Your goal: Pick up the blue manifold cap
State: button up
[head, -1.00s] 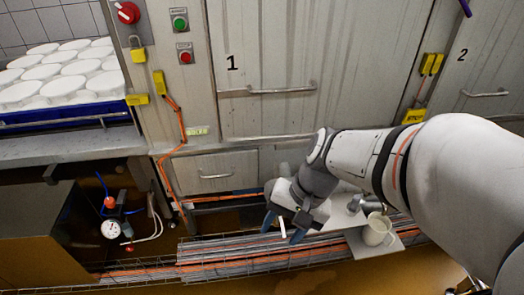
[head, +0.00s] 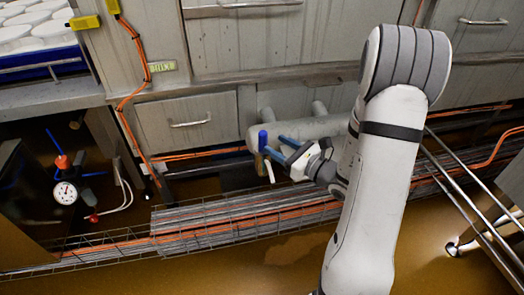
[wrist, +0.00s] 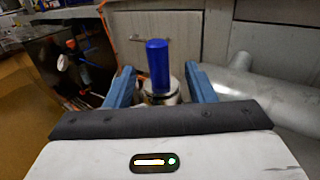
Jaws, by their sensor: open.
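The blue manifold cap (wrist: 158,65) is a dark blue upright cylinder on a round metal fitting (wrist: 160,96) in the wrist view. It stands between my two light blue fingers, with a gap on either side. In the head view the cap (head: 263,139) shows at the left end of a grey pipe, just beyond the fingertips. My gripper (head: 276,148) is open and empty, reaching left towards the cap. In the wrist view my gripper (wrist: 162,78) frames the cap. The cap's lower end meets the fitting.
The thick grey pipe (head: 312,128) runs right behind my gripper. A wire cable tray (head: 215,228) with orange cables lies below. A dark cabinet with a pressure gauge (head: 65,193) is at left. Metal rails (head: 470,195) stand at right. Brown floor is clear in front.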

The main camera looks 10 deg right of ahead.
aim_at(262, 138)
jog(key=b+x, duration=0.1)
jog(key=x, duration=0.5)
jog(key=shift+w+a+f+b, duration=0.1)
jog(key=shift+a+b, duration=0.1)
jog(key=shift+b, duration=0.15)
jog(key=shift+c, duration=0.3)
grip_shut()
